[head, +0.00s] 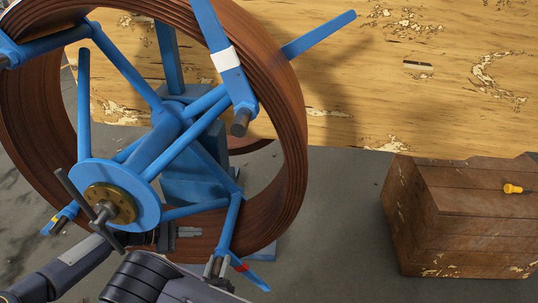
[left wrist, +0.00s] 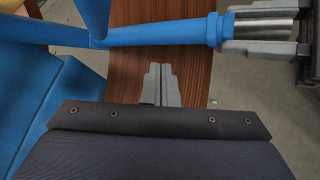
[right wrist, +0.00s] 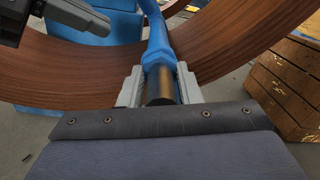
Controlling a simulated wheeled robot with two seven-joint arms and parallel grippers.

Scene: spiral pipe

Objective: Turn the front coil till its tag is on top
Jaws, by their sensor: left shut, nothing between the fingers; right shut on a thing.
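The front coil (head: 287,130) is a large brown ring of pipe on a blue spoked reel with a round hub disc (head: 115,205). A white band (head: 227,58) marks a blue bar at its upper right. A red band (head: 243,267) is at the lower right and a yellow one (head: 53,221) at the lower left. My right gripper (head: 217,266) is shut on the metal rod end (right wrist: 160,85) of a lower blue spoke. My left gripper (head: 190,232) is shut and empty in front of the coil's lower part, left of that rod (left wrist: 265,28).
A wooden table (head: 350,90) with peeling patches lies behind the reel. A brown wooden chest (head: 440,220) with a yellow-handled tool (head: 513,189) stands at the right. A blue stand (head: 195,180) is behind the hub. Grey floor (head: 335,215) is clear between reel and chest.

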